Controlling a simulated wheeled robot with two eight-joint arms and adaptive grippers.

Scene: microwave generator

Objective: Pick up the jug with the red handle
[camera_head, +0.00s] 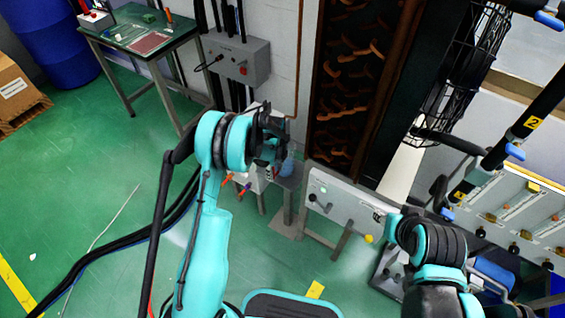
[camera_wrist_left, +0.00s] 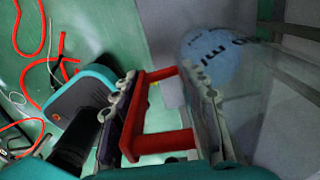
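The jug (camera_wrist_left: 245,90) shows in the left wrist view as a clear body with a pale blue area and dark lettering. Its red handle (camera_wrist_left: 140,112) is a squared loop standing between the two fingers of my left gripper (camera_wrist_left: 160,112). The fingers are wide apart, one on each side of the handle; I cannot tell whether they touch it. In the head view my left gripper (camera_head: 272,138) is beside a small bluish part of the jug (camera_head: 288,167); the handle is hidden there. My right arm shows at the lower right, but its gripper cannot be made out.
A grey control box (camera_head: 238,60) is on the wall behind the left arm. A white panel (camera_head: 342,203) stands right of the jug. A green-topped table (camera_head: 125,40) stands at the back left.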

